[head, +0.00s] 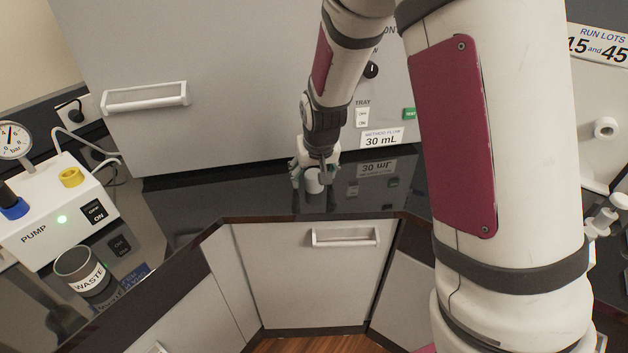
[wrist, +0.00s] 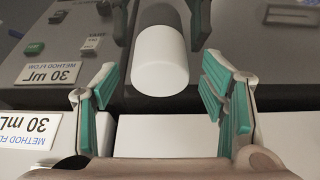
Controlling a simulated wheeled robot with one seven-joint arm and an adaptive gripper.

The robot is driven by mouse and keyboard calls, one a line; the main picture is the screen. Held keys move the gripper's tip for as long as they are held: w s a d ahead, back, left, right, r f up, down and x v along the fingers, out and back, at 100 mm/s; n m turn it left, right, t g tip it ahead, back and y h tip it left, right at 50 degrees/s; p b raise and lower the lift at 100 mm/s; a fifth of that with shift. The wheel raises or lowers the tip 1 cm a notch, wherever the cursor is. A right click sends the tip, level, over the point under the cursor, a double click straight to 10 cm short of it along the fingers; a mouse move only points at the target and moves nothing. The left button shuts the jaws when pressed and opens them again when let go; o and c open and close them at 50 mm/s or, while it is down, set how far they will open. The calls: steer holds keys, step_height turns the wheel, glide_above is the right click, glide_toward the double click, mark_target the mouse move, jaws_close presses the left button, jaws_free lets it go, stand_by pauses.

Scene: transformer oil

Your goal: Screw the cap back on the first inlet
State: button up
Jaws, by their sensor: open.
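My gripper (head: 316,172) is low over the black counter, in front of the large grey cabinet. In the wrist view its teal-padded fingers (wrist: 163,95) are open, one on each side of a plain white cylinder (wrist: 160,62). This white piece also shows below the fingers in the head view (head: 314,184). I cannot tell whether it is the cap or whether a finger touches it. On the white pump (head: 50,208) at the left are a yellow round fitting (head: 70,177) and a blue one (head: 13,208) with a black top. No inlet is labelled as first.
A waste beaker (head: 82,272) stands on the left counter, in front of the pump. The glossy black counter (head: 180,203) is bare between pump and gripper. The grey cabinet (head: 230,80) rises close behind the gripper. White fittings (head: 606,127) are on the right.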

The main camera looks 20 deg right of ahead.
mark_target(314, 173)
steer(key=c, duration=1.3)
steer(key=shift+o, duration=0.2)
steer(key=shift+r, duration=0.2)
steer(key=shift+r+p, duration=1.45)
steer(key=shift+r, duration=0.95)
